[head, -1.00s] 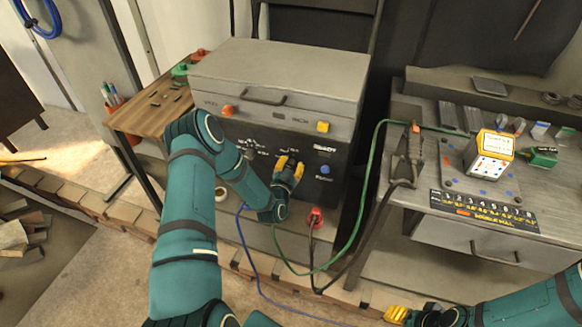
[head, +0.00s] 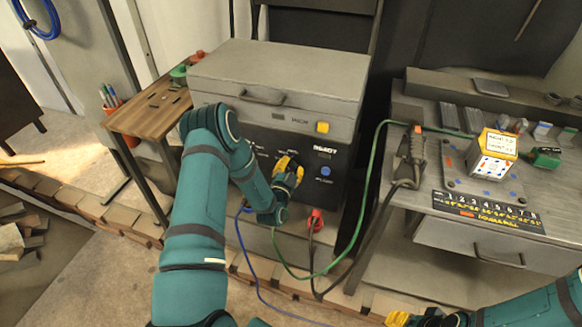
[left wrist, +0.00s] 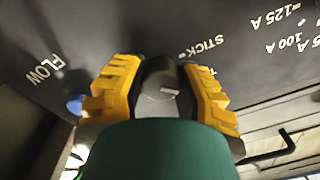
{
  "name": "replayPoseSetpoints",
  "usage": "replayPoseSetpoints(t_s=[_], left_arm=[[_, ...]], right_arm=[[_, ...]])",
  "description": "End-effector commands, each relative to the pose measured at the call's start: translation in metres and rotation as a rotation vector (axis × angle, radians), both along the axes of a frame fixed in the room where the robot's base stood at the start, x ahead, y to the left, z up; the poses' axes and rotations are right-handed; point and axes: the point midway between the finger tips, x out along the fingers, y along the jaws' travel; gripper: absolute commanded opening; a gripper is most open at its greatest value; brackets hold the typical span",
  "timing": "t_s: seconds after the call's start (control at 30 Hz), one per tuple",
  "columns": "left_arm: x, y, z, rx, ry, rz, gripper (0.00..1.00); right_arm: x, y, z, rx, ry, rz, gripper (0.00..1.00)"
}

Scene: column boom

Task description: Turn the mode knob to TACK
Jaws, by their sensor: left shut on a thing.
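My left gripper (head: 288,168) is at the black front panel of the grey welder box (head: 275,75). In the left wrist view its yellow fingers (left wrist: 160,92) are shut on a dark round knob (left wrist: 160,78), one on each side. The knob carries a small pale mark. White "STICK" lettering (left wrist: 201,46) is beside the knob, and another label beginning with T is partly hidden by the right finger. No full "TACK" label is readable. My right gripper (head: 398,318) is at the bottom edge of the head view, away from the panel; its opening is unclear.
A blue button (head: 326,171) is right of the left gripper, under a "READY" label. A yellow block (head: 323,127) is above. A red connector (head: 315,220) and green and blue cables hang below. "FLOW" lettering (left wrist: 43,70) and amp labels flank the knob. A metal bench (head: 480,255) stands right.

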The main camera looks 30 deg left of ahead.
Motion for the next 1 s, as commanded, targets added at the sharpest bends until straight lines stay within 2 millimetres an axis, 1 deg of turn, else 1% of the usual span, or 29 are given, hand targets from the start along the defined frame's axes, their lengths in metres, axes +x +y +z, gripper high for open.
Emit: replayPoseSetpoints(t_s=[0.07, 0.1, 0.17, 0.2, 0.5, 0.63, 0.77, 1.0], left_arm=[[0.002, 0.0, 0.002, 0.002, -0.006, 0.0, 0.0], [0.002, 0.0, 0.002, 0.002, -0.006, 0.0, 0.38], [0.002, 0.0, 0.002, 0.001, -0.006, 0.0, 0.59], [0.001, 0.0, 0.002, 0.001, -0.006, 0.0, 0.66], [0.0, 0.0, 0.001, 0.0, -0.002, 0.0, 0.66], [-0.008, -0.002, 0.0, -0.001, 0.0, -0.001, 0.66], [-0.028, -0.008, -0.001, -0.002, 0.001, -0.002, 0.66], [-0.076, -0.02, -0.002, -0.001, 0.002, -0.001, 0.66]], right_arm=[[0.0, 0.0, 0.0, 0.0, 0.0, 0.0, 0.47], [0.0, 0.0, 0.0, 0.0, 0.0, 0.0, 0.47], [0.0, 0.0, 0.0, 0.0, 0.0, 0.0, 0.47], [0.0, 0.0, 0.0, 0.0, 0.0, 0.0, 0.47], [0.0, 0.0, 0.0, 0.0, 0.0, 0.0, 0.47], [0.0, 0.0, 0.0, 0.0, 0.0, 0.0, 0.47], [0.0, 0.0, 0.0, 0.0, 0.0, 0.0, 0.47], [0.0, 0.0, 0.0, 0.0, 0.0, 0.0, 0.47]])
